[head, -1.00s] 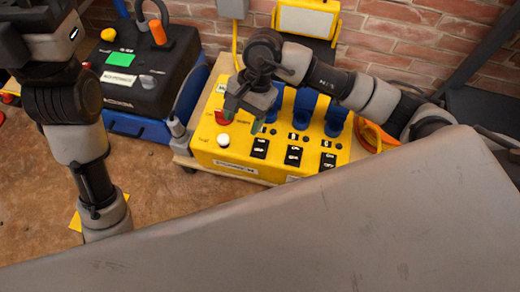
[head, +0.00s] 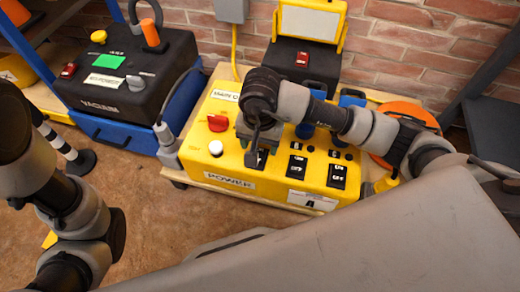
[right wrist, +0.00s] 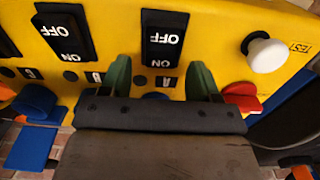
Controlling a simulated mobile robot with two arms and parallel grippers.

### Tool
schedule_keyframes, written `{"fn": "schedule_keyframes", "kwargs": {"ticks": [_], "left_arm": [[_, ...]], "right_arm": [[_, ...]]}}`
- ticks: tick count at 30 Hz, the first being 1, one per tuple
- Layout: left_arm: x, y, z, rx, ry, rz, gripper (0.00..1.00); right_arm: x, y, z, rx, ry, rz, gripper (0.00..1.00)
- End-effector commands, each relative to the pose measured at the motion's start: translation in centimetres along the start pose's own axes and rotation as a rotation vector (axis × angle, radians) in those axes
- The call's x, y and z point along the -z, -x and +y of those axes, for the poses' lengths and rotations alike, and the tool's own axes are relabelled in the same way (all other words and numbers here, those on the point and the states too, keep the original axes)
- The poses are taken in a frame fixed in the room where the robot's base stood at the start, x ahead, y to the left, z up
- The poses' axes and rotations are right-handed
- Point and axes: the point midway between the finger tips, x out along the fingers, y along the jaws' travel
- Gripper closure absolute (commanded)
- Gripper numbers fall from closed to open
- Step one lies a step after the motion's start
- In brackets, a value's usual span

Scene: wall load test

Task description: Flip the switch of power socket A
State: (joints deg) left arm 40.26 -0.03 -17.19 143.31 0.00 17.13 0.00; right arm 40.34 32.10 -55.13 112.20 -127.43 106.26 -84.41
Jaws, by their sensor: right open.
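The yellow power box (head: 230,187) has a row of black rocker switches on its sloped top. The left switch (head: 257,158) is partly hidden by my right gripper (head: 256,150); the middle (head: 296,166) and right (head: 337,175) switches show. In the right wrist view the open, empty right gripper (right wrist: 160,78) has a black OFF/ON switch (right wrist: 163,38) between and just beyond its green fingertips. Small plates lie beside the switches; I cannot surely read the letter by this one. Contact with the panel is unclear. Only links of my left arm show; its gripper is out of view.
A red knob (head: 217,123) and white TEST button (head: 216,148) are left of the switches. Blue sockets (head: 352,98) stand behind them. A black case (head: 120,75) on a blue base is at left, a brick wall (head: 400,50) behind. Bare floor lies in front.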

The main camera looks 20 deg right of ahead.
Motion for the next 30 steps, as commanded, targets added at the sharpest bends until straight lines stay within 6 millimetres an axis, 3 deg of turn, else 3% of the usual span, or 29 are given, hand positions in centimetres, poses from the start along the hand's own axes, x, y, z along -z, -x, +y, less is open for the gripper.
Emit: {"fn": "schedule_keyframes", "kwargs": {"ticks": [3,13,23,30], "left_arm": [[0.22,0.77,0.15,0.000,0.000,-0.001,0.57],[0.22,0.79,0.16,0.000,0.000,-0.001,0.57],[0.23,0.79,0.17,-0.001,0.000,-0.001,0.57],[0.29,0.97,0.21,-0.001,0.000,-0.001,0.57]], "right_arm": [[0.00,-1.16,-0.04,0.001,0.000,0.000,0.38],[0.00,-1.32,-0.04,0.001,0.000,0.000,0.38],[0.00,-1.31,-0.03,0.001,0.000,0.000,0.87],[-0.08,-1.15,-0.04,-0.001,0.003,0.073,0.88]]}}
